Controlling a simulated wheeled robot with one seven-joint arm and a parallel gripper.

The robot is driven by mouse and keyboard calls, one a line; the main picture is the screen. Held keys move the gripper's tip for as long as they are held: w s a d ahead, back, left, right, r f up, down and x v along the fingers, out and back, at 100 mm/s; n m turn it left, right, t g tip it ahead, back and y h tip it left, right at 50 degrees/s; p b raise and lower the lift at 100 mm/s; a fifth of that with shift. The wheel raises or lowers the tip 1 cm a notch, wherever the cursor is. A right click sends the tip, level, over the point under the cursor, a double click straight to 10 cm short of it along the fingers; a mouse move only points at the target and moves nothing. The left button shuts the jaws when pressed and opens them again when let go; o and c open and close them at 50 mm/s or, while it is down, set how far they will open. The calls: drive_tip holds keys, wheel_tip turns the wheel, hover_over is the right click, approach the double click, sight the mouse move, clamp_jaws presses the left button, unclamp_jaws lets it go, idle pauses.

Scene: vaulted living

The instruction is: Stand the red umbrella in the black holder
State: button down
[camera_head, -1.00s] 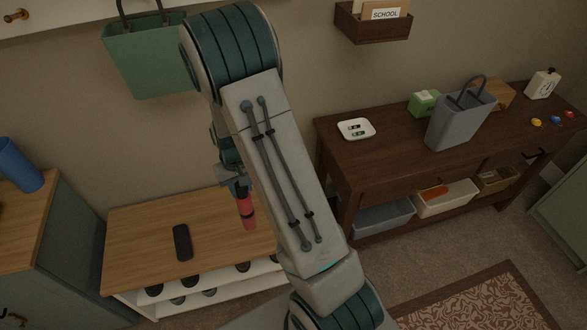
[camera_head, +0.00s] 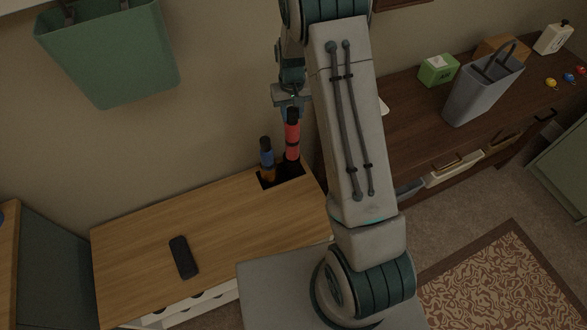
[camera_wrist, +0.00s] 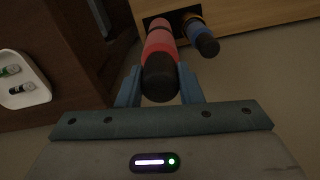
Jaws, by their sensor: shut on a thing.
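My gripper (camera_head: 291,104) is shut on the red umbrella (camera_head: 292,140), near its dark top end. The umbrella hangs about upright, with its lower end at the back of the black holder (camera_head: 283,178). I cannot tell whether that end is inside the opening or just above it. A blue umbrella (camera_head: 267,158) with an orange lower part stands in the holder to the left. In the wrist view the red umbrella (camera_wrist: 160,48) sits between the two fingers and points toward the holder's dark opening. The blue umbrella (camera_wrist: 203,38) is beside it on the right.
The holder is at the back right corner of a wooden bench top (camera_head: 190,220). A dark phone-like object (camera_head: 183,257) lies on the bench. A green bin (camera_head: 115,55) hangs on the wall at left. A dark side table (camera_head: 410,130) with a grey basket (camera_head: 483,88) stands at right.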

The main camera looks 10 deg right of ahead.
drive_tip(key=w+f+b, duration=0.3)
drive_tip(key=f+b, duration=0.3)
drive_tip(key=f, duration=0.4)
drive_tip(key=shift+w+d, duration=0.25)
drive_tip(key=shift+w, duration=0.1)
drive_tip(key=shift+f+b, duration=0.2)
drive_tip(key=shift+b, duration=0.15)
drive_tip(key=shift+f+b, duration=0.45)
drive_tip(key=shift+f, duration=0.1)
drive_tip(key=c, duration=1)
unclamp_jaws()
drive_tip(key=shift+r, duration=0.1)
